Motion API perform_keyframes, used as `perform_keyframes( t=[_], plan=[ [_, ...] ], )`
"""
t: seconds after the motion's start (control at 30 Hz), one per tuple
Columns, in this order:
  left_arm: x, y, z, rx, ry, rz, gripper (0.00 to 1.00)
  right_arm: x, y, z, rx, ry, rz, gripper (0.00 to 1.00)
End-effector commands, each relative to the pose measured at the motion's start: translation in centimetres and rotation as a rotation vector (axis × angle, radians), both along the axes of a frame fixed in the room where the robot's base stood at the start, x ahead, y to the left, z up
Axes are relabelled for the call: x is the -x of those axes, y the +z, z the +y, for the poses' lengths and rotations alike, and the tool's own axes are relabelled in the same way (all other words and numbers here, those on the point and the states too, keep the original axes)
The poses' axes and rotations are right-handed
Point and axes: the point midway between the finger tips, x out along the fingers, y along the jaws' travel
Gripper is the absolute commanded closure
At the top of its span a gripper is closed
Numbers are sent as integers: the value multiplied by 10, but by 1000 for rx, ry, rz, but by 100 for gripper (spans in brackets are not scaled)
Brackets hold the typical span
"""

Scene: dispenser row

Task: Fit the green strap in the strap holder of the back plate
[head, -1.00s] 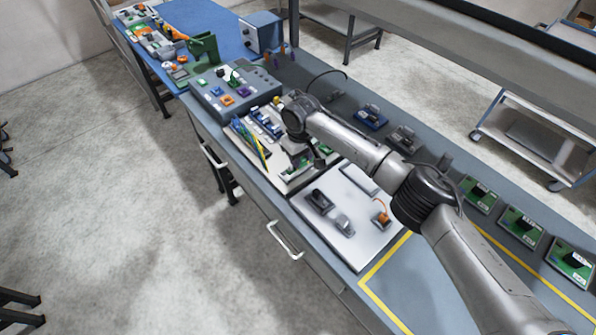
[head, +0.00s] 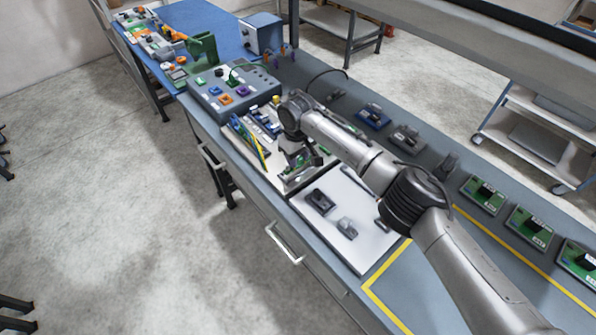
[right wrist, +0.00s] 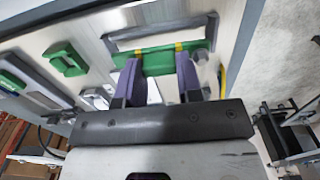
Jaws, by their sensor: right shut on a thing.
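My right gripper (head: 296,168) is over the near part of the pale back plate (head: 272,177). In the right wrist view its purple fingers (right wrist: 159,68) are shut on the green strap (right wrist: 160,61), a long bar with yellow marks beside the fingertips. The strap lies along the near side of a grey frame-like part (right wrist: 155,34) on the plate, which looks like the strap holder. I cannot tell whether the strap touches it or is seated. In the head view the wrist hides most of the strap. My left gripper is not in view.
Another green part (right wrist: 65,60) sits on the plate to the left in the wrist view. A white front plate (head: 365,235) with dark and grey parts lies nearer. A grey button box (head: 235,92) stands behind, and green boards (head: 485,195) line the right.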

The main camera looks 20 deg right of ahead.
Motion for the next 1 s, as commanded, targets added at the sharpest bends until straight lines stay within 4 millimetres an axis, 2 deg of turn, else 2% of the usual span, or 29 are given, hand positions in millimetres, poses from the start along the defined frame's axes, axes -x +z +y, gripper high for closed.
perform_keyframes(
  t=[0.57, 1.0],
  plan=[
    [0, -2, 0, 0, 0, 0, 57, -1, -2, 0, 0, 2, 0, 94],
    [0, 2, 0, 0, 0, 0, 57, -1, -12, 0, -1, 11, 0, 94]
  ],
)
